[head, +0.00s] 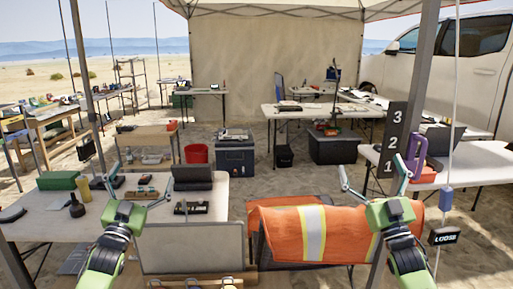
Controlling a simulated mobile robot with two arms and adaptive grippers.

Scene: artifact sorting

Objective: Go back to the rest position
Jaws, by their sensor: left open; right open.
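My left gripper (138,180) is open and empty. It is in front of the near left white table (218,222), with its fingers spread over the tabletop. My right gripper (371,172) is open and empty. It is raised in front of an orange vest with a pale stripe (276,232), which is draped over something at the lower middle. Neither gripper appears to hold anything.
The left table carries a green box (58,180), a black bottle (76,207) and a dark case (191,178). A tent pole and a hanging cord with a black tag (444,236) are near my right arm. A numbered board (392,140) stands behind it.

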